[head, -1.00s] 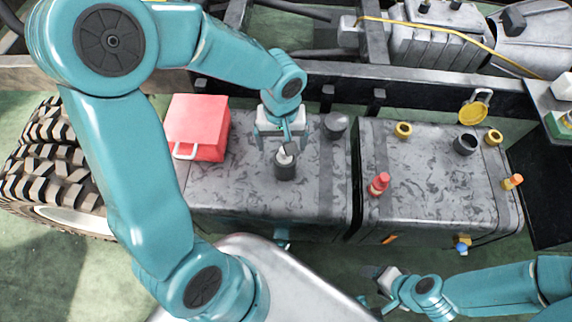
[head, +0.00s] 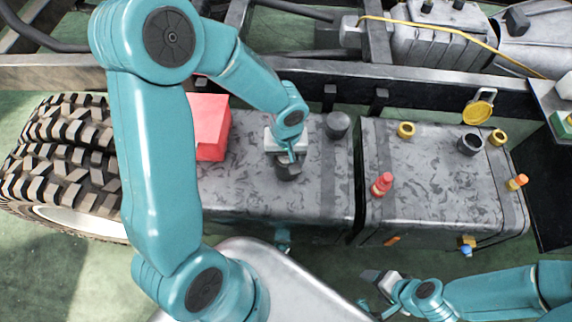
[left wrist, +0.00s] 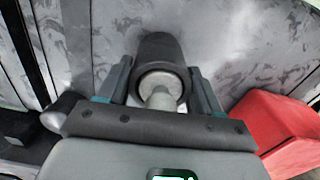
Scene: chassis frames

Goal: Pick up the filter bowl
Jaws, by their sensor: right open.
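The filter bowl, a dark upright cylinder with a pale round centre piece, stands on the left grey tank; I take it to be this dark cylinder (head: 288,172). In the left wrist view the bowl (left wrist: 158,50) lies between my gripper's two fingers. My left gripper (head: 290,156) points down over the bowl's top, with one finger on each side. I cannot tell whether the fingers touch it. My right gripper (head: 368,289) is open and empty in front of the right tank, low in the picture.
A red box (head: 211,128) stands left of the bowl, partly behind my left arm. A dark cap (head: 338,124) sits behind right. The right tank (head: 435,205) carries a red bottle (head: 382,184), yellow rings and a dark filler neck (head: 470,144). A frame rail (head: 440,102) runs behind.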

